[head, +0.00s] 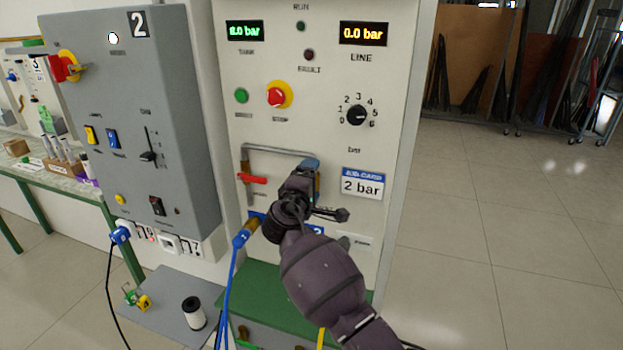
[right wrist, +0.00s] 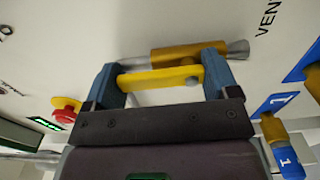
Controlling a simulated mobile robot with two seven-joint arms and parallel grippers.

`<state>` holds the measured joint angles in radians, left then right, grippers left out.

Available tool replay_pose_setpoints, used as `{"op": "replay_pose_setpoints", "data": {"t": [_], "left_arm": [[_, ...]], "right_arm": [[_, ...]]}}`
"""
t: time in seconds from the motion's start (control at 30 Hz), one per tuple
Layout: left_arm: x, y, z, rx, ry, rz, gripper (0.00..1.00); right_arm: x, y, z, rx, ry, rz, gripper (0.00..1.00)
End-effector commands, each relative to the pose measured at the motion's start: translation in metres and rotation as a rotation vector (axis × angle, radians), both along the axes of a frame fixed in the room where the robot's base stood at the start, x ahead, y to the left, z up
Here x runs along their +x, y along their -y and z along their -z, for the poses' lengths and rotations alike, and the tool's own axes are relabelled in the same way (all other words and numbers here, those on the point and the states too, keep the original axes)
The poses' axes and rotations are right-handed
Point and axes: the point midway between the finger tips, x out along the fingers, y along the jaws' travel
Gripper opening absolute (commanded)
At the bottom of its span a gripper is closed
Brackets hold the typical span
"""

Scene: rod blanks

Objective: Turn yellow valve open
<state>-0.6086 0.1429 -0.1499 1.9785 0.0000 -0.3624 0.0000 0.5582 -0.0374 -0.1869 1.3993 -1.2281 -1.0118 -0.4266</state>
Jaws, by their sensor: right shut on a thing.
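The yellow valve handle (right wrist: 160,79) shows in the right wrist view as a flat yellow bar in front of a brass valve body (right wrist: 178,54) on a grey pipe. My right gripper (right wrist: 161,76) has its blue fingers at the two ends of the handle and is shut on it. In the head view my right gripper (head: 308,168) is at the panel, right of a red valve handle (head: 252,179). There, my gripper and arm hide the yellow handle. My left gripper is in neither view.
The white panel (head: 310,70) has a tank display (head: 245,31) reading 8.0 bar, a line display (head: 362,33) reading 0.0 bar and a job card (head: 362,184) reading 2 bar. A blue hose (head: 236,262) hangs left of my arm. Open floor lies to the right.

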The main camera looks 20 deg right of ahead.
Motion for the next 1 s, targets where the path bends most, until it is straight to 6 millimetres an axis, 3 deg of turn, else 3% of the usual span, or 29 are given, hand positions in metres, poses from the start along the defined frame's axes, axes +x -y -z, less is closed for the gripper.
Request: {"op": "replay_pose_setpoints", "data": {"t": [0.37, 0.4, 0.5, 1.0], "left_arm": [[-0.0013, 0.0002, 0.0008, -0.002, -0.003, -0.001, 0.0], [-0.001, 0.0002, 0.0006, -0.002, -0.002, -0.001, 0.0], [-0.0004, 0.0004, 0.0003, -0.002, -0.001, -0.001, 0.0], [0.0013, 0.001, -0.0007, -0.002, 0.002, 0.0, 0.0]], "right_arm": [[0.0004, 0.0003, -0.001, -0.007, -0.001, 0.0, 0.57], [0.0004, 0.0003, -0.001, -0.007, -0.001, 0.0, 0.84], [0.0004, 0.0001, -0.001, -0.006, -0.002, 0.0, 0.99], [0.0008, 0.0016, -0.0003, -0.005, -0.002, 0.0, 1.0]]}}
